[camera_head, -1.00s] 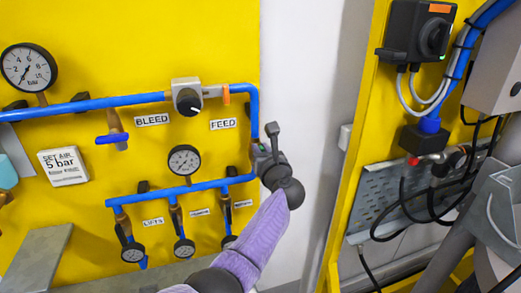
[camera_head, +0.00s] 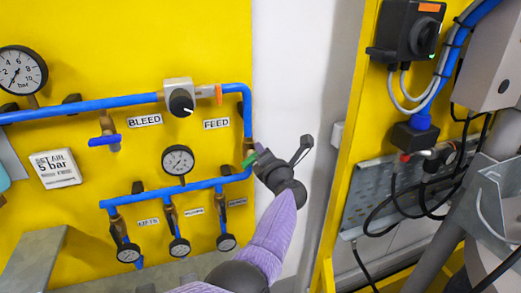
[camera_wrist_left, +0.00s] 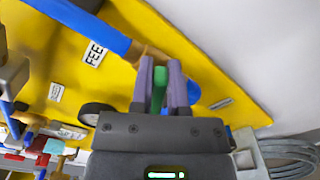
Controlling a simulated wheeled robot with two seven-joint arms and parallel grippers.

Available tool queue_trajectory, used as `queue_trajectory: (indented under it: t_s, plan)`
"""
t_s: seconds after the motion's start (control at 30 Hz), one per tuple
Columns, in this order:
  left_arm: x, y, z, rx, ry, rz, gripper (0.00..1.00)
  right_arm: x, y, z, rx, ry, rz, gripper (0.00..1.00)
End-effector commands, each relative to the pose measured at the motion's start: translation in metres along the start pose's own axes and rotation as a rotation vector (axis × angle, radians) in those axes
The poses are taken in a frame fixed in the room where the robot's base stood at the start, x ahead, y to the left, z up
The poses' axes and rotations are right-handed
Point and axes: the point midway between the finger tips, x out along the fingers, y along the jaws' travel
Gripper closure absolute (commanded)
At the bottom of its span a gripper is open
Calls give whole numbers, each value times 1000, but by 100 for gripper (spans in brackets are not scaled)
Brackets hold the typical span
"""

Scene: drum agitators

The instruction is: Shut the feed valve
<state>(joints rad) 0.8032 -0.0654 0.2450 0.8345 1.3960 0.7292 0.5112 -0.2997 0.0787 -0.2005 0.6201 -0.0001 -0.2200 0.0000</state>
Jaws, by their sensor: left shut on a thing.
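The feed valve's green handle (camera_head: 249,161) shows at the tip of my left gripper (camera_head: 257,156), beside the blue pipe's vertical run right of the FEED label (camera_head: 217,124). In the left wrist view the green handle (camera_wrist_left: 159,88) lies between the two purple-grey fingers of my left gripper (camera_wrist_left: 163,80), which is shut on it. The brass valve body (camera_wrist_left: 147,53) sits on the blue pipe just beyond the fingers and is partly covered. The handle lies at a slant to the pipe. My right gripper is not in view.
The yellow panel carries a regulator with a black knob (camera_head: 181,102), a blue-handled bleed valve (camera_head: 104,141), a middle gauge (camera_head: 178,160) and several small gauges below. A white wall gap lies to the right, then another yellow panel with a switch box (camera_head: 409,30) and cables.

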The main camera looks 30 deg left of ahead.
Motion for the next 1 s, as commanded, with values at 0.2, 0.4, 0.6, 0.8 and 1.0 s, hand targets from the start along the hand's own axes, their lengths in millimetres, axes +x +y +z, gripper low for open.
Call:
queue_trajectory:
  t_s: [0.2,0.4,0.6,0.8,1.0]
  plan:
    - [0,-6,0,194,0,-4,100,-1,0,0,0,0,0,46]
    - [0,-11,-2,355,0,-4,100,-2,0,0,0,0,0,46]
    - [0,-14,-3,475,0,-3,100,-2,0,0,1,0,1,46]
    - [0,-15,-4,549,0,-3,100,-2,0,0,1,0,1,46]
    - [0,-16,-5,582,0,-3,100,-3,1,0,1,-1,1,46]
